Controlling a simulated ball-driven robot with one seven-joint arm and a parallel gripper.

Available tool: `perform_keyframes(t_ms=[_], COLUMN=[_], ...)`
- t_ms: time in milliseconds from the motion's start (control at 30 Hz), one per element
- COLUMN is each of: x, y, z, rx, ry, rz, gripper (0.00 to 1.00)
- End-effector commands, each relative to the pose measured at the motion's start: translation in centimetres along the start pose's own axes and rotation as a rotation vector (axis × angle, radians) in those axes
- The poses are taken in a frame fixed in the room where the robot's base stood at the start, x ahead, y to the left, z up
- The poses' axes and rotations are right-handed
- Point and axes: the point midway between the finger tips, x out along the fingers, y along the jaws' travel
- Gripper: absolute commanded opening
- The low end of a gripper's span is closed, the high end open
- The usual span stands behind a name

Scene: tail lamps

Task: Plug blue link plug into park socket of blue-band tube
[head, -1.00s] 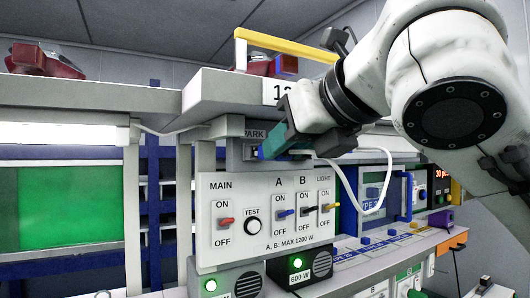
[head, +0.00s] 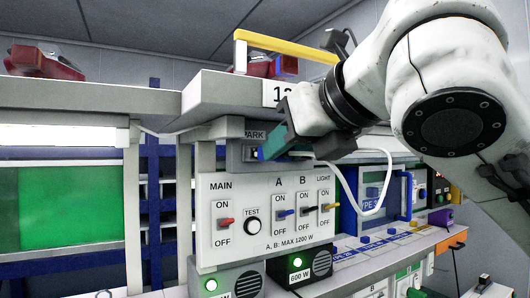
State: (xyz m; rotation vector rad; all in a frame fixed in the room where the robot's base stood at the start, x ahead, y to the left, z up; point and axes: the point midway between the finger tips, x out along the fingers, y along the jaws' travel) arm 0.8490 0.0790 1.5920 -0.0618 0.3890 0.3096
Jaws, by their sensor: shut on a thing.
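The park socket (head: 250,153) is a small dark opening in a grey box under the shelf, below the label PARK. My gripper (head: 272,149) is just right of it, with teal fingers pointing left and down at it. The gripper is shut on the blue link plug, which is mostly hidden between the fingers. A white cable (head: 352,196) loops from behind the gripper down to the right. I cannot tell whether the plug touches the socket or is apart from it. I cannot make out a blue band on any tube.
A white switch panel (head: 265,243) with MAIN, TEST, A, B and LIGHT controls sits just below the gripper. The grey shelf (head: 222,97) overhangs the socket. A yellow bar (head: 285,45) and red tools (head: 45,62) are on top. A blue-framed unit (head: 384,190) stands at right.

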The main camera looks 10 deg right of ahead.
Motion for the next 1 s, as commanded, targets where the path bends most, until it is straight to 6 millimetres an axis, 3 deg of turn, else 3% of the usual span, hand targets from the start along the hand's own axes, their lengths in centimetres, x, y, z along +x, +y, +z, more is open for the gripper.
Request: perform_keyframes(t_ms=[833, 867, 1000], x=[1.5, 1.5, 1.5], y=[0.0, 0.0, 0.0], z=[0.6, 0.6, 0.6], rx=[0.0, 0.0, 0.0], ry=[0.001, 0.001, 0.001], rz=[0.001, 0.001, 0.001], gripper=[0.01, 0.36, 0.49])
